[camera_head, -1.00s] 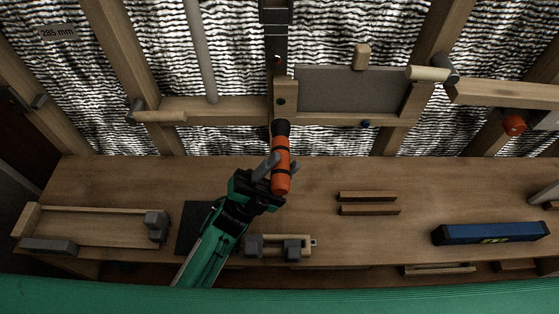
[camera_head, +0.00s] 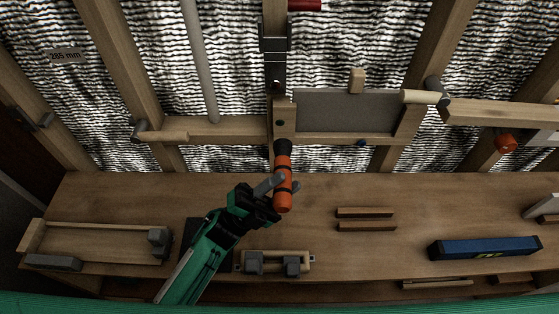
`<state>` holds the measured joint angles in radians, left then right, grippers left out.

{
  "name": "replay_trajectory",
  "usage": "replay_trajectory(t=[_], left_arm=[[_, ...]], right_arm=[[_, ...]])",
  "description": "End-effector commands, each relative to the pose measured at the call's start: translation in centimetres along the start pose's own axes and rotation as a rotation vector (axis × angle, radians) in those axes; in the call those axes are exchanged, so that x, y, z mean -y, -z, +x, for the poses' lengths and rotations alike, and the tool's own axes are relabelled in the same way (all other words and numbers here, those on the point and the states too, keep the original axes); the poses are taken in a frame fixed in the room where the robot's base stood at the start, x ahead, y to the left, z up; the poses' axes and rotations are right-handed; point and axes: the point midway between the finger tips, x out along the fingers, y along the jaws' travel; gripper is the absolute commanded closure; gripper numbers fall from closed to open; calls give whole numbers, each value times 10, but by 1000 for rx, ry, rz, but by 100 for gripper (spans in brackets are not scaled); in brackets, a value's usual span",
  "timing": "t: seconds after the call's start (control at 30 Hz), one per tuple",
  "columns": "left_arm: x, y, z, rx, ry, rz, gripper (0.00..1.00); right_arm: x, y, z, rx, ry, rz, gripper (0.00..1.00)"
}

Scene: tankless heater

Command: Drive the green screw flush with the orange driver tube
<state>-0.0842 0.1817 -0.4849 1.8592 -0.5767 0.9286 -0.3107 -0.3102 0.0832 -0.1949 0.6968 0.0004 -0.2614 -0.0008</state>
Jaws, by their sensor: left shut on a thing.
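The orange driver tube (camera_head: 284,199) has black bands and a dark upper end. It stands near upright in the picture, in front of the wall frame. The tube's dark end is just below a wooden block (camera_head: 285,112) on the frame. A small dark green spot on that block, likely the green screw (camera_head: 280,122), shows a little above the tube's end. A gap shows between them in the picture; depth is hard to judge. I cannot tell how far the screw stands out. My right gripper is not in view.
The wooden bench (camera_head: 330,250) lies below, with two brown strips (camera_head: 366,213), a clamp-like wooden fixture (camera_head: 273,263), a wooden tray (camera_head: 100,246) and a blue box (camera_head: 485,248). A grey panel (camera_head: 345,113) sits right of the block.

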Motion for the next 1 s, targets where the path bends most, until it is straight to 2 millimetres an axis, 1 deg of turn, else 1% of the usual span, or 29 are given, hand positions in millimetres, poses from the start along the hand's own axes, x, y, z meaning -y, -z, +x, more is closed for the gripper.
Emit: replay_trajectory(t=[0.03,0.2,0.3,0.43,0.87,1.0], left_arm=[[8,1,7,-3,-49,9,100],[8,-3,5,-1,-182,40,100],[7,-5,2,0,-233,52,100],[5,-7,-2,2,-264,60,100],[3,-8,-4,1,-266,62,100],[4,-15,-2,1,-266,63,100]], right_arm=[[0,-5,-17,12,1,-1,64],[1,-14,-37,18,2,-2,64],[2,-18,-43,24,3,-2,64],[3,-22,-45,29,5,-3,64],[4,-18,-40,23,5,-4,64],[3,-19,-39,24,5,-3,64]])
